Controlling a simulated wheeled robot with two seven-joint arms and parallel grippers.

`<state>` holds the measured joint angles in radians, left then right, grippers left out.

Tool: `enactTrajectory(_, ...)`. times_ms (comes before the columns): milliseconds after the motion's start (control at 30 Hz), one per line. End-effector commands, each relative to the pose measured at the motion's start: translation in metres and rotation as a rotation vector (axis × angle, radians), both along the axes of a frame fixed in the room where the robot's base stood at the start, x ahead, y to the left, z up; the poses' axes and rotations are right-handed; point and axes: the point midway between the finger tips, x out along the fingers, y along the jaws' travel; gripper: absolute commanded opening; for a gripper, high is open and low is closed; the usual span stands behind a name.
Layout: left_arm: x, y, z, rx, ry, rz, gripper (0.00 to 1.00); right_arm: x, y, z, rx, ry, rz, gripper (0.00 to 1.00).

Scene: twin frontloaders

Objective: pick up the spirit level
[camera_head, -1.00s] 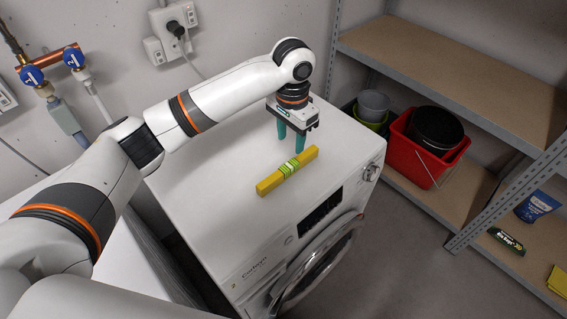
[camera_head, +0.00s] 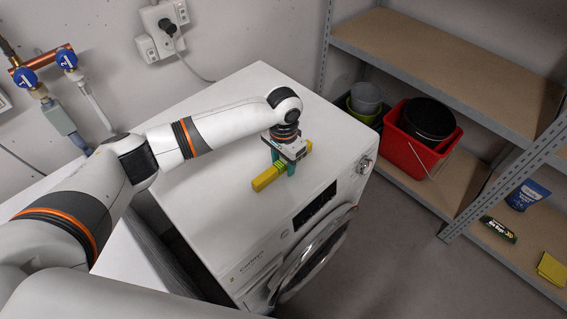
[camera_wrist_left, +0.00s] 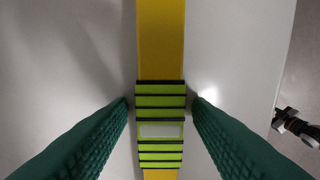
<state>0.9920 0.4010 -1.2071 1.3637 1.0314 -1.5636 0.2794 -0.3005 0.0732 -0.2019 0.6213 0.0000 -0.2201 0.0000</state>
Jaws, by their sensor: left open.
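The yellow spirit level (camera_head: 268,178) lies flat on top of the white washing machine, near its front edge. Its middle has bright green bands with dark stripes and a pale window, seen in the left wrist view (camera_wrist_left: 160,130). My left gripper (camera_head: 283,170) is over the middle of the level, fingers pointing down. Its green fingers stand open, one on each side of the banded part, with a gap on both sides in the left wrist view (camera_wrist_left: 160,112). In the head view the gripper hides part of the level. My right gripper is not in view.
The washing machine top (camera_head: 190,215) is otherwise clear. A grey metal shelf unit (camera_head: 440,60) stands at the right, with a red bucket (camera_head: 410,150) on its lower board. A wall socket with a plug (camera_head: 165,28) and blue-handled valves (camera_head: 67,60) are behind.

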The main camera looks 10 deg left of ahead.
Motion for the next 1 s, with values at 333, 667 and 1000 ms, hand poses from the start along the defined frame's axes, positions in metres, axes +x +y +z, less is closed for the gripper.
enactTrajectory(333,0.000,0.000,0.001,0.000,0.000,0.000,0.00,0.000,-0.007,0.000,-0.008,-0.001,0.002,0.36)
enactTrajectory(667,0.001,-0.001,0.008,-0.002,-0.002,0.000,0.00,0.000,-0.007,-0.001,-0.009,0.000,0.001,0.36)
enactTrajectory(1000,0.001,-0.001,0.072,-0.003,-0.004,0.000,0.00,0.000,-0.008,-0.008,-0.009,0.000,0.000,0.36)
